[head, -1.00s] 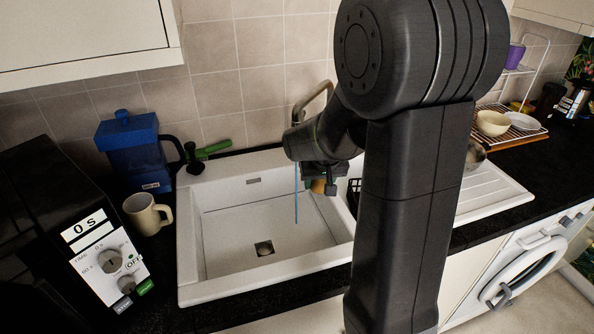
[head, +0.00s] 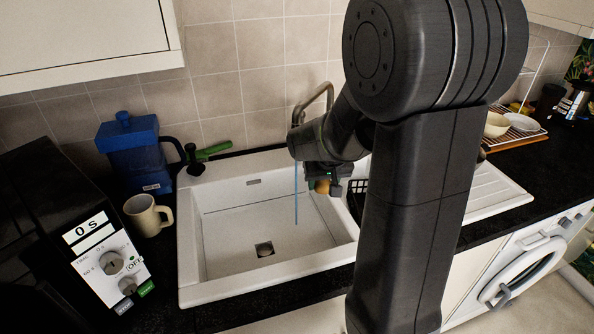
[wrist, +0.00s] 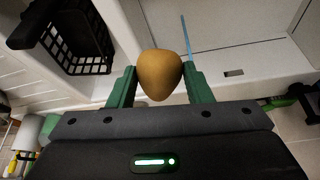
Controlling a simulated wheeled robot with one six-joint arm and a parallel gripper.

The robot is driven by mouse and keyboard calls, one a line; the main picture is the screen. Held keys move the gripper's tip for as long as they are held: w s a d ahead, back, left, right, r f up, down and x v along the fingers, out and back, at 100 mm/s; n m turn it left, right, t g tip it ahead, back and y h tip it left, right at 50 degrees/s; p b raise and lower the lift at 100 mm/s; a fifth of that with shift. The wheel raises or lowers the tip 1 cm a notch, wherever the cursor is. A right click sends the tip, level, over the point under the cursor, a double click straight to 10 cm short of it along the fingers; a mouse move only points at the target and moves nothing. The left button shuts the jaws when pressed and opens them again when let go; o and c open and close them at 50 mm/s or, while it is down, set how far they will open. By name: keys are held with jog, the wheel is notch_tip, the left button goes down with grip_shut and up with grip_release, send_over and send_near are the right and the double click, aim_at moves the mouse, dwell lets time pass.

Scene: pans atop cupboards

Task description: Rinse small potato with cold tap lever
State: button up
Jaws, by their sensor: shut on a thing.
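My gripper (head: 322,185) is over the right part of the white sink (head: 215,255), its green fingers (wrist: 160,85) shut on a small yellow-brown potato (wrist: 160,72). The potato also shows low at my gripper in the head view (head: 321,187). A thin blue water stream (head: 296,200) falls from the tap (head: 327,92) into the basin. The stream is left of the potato in the head view. In the wrist view the stream (wrist: 186,35) shows just right of the potato, with a gap between them. The tap's levers are hidden by my arm.
A black rack (wrist: 75,40) stands to the right of the basin. A blue jug (head: 135,155), a green-handled tool (head: 210,152), a beige mug (head: 147,215) and a microwave (head: 105,260) are on the left. The basin floor is clear except for its drain (head: 264,249).

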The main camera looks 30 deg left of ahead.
jog(key=d+r, duration=0.1)
jog(key=d, duration=0.1)
jog(key=d+r+p, duration=0.1)
jog(key=r, duration=0.1)
jog(key=shift+s+d, duration=0.35)
dwell(0.4)
